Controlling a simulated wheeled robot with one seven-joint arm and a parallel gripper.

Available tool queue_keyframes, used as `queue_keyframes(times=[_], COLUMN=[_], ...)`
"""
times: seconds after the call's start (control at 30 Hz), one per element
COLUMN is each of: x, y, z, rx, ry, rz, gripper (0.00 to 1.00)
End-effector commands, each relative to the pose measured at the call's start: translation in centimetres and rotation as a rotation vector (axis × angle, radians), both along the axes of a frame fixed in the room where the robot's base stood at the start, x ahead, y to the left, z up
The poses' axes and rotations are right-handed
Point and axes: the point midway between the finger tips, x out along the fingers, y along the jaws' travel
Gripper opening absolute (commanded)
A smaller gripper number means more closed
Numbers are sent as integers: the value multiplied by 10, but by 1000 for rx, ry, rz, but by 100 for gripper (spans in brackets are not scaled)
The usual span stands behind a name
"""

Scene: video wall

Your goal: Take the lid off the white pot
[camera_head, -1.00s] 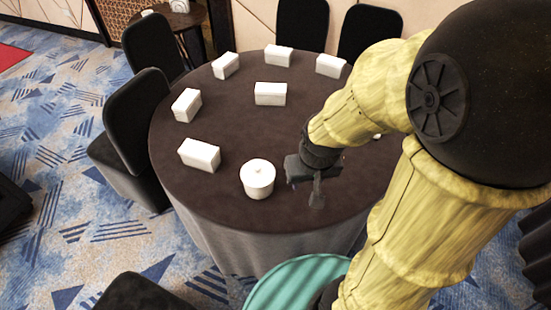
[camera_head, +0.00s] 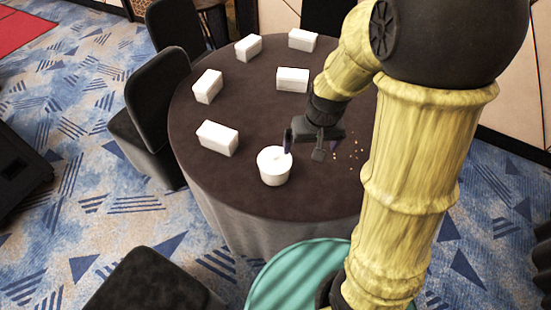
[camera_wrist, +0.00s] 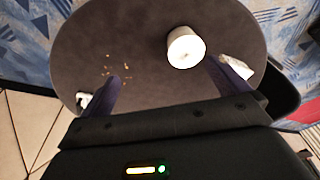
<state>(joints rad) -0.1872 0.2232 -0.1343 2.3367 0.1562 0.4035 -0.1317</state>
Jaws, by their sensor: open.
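The white pot (camera_head: 274,168) stands upright on the round dark table, near its front edge. Its lid (camera_head: 273,158) sits on top. In the wrist view the pot (camera_wrist: 185,48) is seen from above at an angle, just beyond the right fingertip. My gripper (camera_head: 303,146) is open, with its fingers beside and slightly above the pot on its right. In the wrist view the gap between the fingers (camera_wrist: 165,82) is empty. One finger overlaps the pot's edge in the head view; I cannot tell whether it touches.
Several white boxes (camera_head: 217,138) stand on the dark tablecloth (camera_head: 255,105), left of and behind the pot. Small yellowish bits (camera_head: 352,150) lie right of my gripper. A black chair (camera_head: 157,75) stands at the table's left. The cloth in front of the boxes is mostly clear.

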Motion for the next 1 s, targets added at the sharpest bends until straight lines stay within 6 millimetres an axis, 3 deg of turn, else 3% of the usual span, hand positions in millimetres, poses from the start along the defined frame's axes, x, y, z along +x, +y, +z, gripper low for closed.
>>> queue_keyframes(times=[0.03, 0.2, 0.37, 0.8, 1.0], x=[17, 67, 95, 102, 104], y=[11, 46, 68, 73, 73], z=[-3, -20, -33, -38, -59], rx=[-2, -16, -33, -37, -38], ry=[13, 31, 32, 30, 34], rz=[23, 89, 137, 145, 144], gripper=[100, 100, 100, 100, 100])
